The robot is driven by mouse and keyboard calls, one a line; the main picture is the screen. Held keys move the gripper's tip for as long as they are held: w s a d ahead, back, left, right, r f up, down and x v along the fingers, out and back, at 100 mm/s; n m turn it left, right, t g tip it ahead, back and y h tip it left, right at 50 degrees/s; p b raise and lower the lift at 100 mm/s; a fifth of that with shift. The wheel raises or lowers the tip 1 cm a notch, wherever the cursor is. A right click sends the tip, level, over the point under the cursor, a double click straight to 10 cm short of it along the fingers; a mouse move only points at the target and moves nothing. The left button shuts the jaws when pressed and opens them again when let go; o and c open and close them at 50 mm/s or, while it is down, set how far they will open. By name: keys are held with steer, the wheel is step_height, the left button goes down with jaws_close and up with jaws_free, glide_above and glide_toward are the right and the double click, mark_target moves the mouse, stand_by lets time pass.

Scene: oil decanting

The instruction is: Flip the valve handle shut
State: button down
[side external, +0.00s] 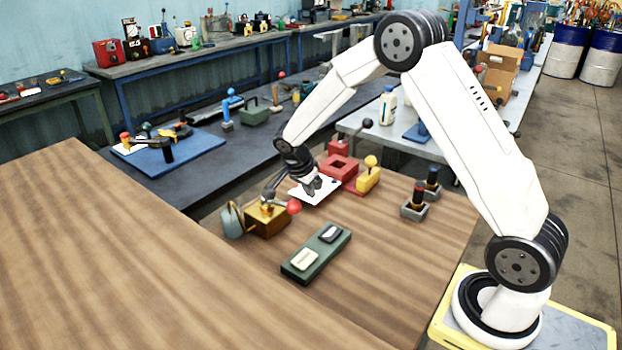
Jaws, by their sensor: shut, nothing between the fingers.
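A brass valve body (266,221) stands on the wooden table, left of centre. A dark lever rises from its top, and a red ball knob (294,207) shows at its right side; whether the knob is the end of that lever is hard to tell. A grey-blue cup (231,220) is against the valve's left side. My gripper (314,190) is shut and empty, pointing down over a white plate (325,191). It is just behind and right of the red knob and appears apart from it.
A green two-switch box (316,253) lies in front. Red blocks (340,168) and a yellow block with a yellow knob (368,178) stand right of my gripper. Two joysticks (414,205) (432,185) are near the right edge. The table's front left is clear.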

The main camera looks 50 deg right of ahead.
steer(key=d+v, duration=0.1)
steer(key=v, duration=0.8)
steer(key=shift+r, duration=0.6)
steer(key=s+a+f+n+t+y, duration=0.1)
steer(key=s+a+f+n+y, duration=0.1)
steer(key=s+a+n, duration=0.3)
steer(key=s+a+f+n+t+y, duration=0.2)
steer(key=s+a+n, duration=0.3)
steer(key=s+n, duration=0.8)
steer(key=shift+s+a+f+n, duration=0.25)
steer(key=shift+f+n, duration=0.35)
steer(key=shift+f, duration=0.05)
